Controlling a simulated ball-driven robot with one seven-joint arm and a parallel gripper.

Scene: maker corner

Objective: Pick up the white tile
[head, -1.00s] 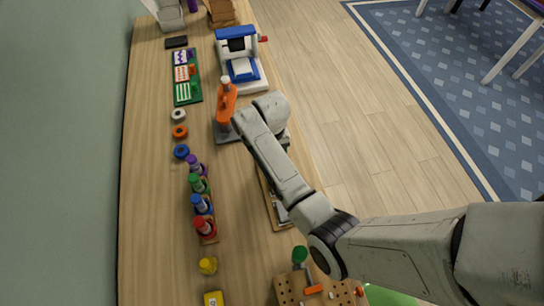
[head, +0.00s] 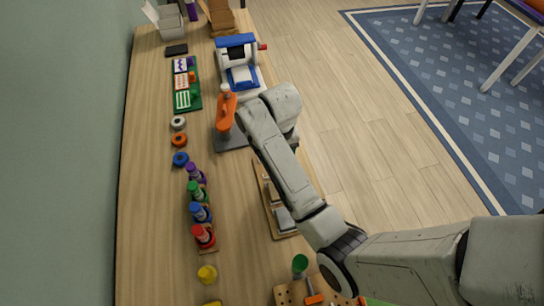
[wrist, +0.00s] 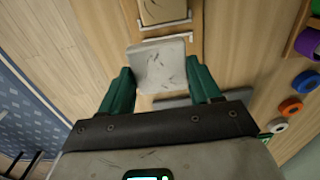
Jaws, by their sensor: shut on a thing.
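The white tile (wrist: 158,66) is a pale, scuffed, roughly square plate in the middle of the wrist view. My gripper (wrist: 160,72) has its two green fingers on the tile's left and right sides and is shut on it. In the head view my arm hides the gripper and the held tile. I cannot tell how high the tile is above the table.
A wooden tray (head: 268,205) with a grey piece (head: 284,219) lies beside my arm. An orange-handled press (head: 226,112), a marker rack (head: 207,245) and coloured rings (head: 179,140) stand to the left. The wrist view shows a tan plate (wrist: 162,10) ahead.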

